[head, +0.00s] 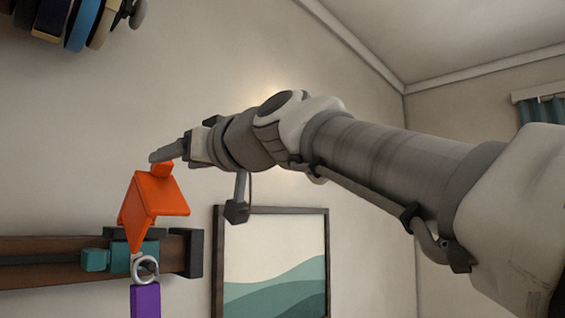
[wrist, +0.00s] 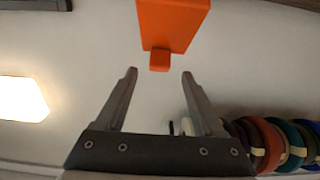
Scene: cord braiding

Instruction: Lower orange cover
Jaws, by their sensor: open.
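The orange cover (head: 155,195) is a tilted, raised, hinged-looking flap with a small knob (head: 162,171) at its top, standing over the brown beam in the head view. In the wrist view the orange cover (wrist: 174,22) is at the top centre, and its knob (wrist: 160,60) lies just past the fingertips, between their lines. My gripper (head: 154,156) is beside the knob at the cover's top. The wrist view shows my gripper (wrist: 160,73) with its two fingers apart and nothing between them. In the head view I cannot tell whether a finger touches the knob.
A brown beam (head: 45,271) with a dark end block (head: 196,253) and a teal block (head: 95,260) is below. A grey ring (head: 145,267) and a purple piece (head: 146,301) hang there. Several coloured spools (wrist: 270,140) are at the lower right. A framed picture (head: 275,250) is on the wall.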

